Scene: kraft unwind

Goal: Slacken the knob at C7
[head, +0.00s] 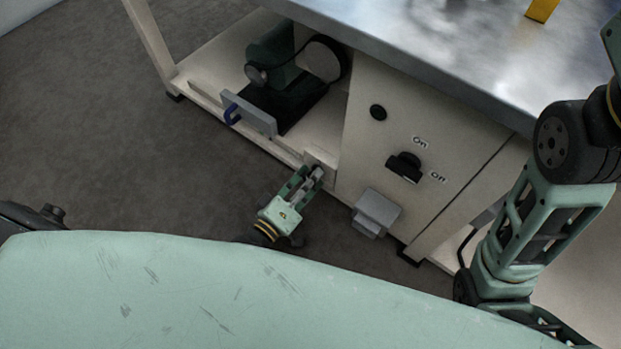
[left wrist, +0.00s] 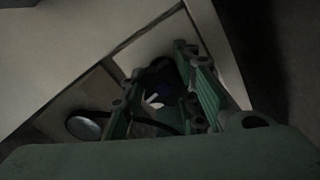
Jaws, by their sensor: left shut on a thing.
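My left gripper (head: 313,176) is low at the front of the workbench, beside a pale post of its lower frame. In the left wrist view its green fingers (left wrist: 163,98) are around a small dark, partly bluish knob (left wrist: 163,88). The fingers are shut on it. A small white mark or part (left wrist: 152,101) shows just by it. The knob is mostly hidden by the fingers in the head view. No C7 label can be read in either view. My right arm shows at the right of the head view, but its gripper does not show.
A grey box (head: 375,212) juts out below. A green machine (head: 275,62) and a grey plate with a blue handle (head: 250,113) are left.

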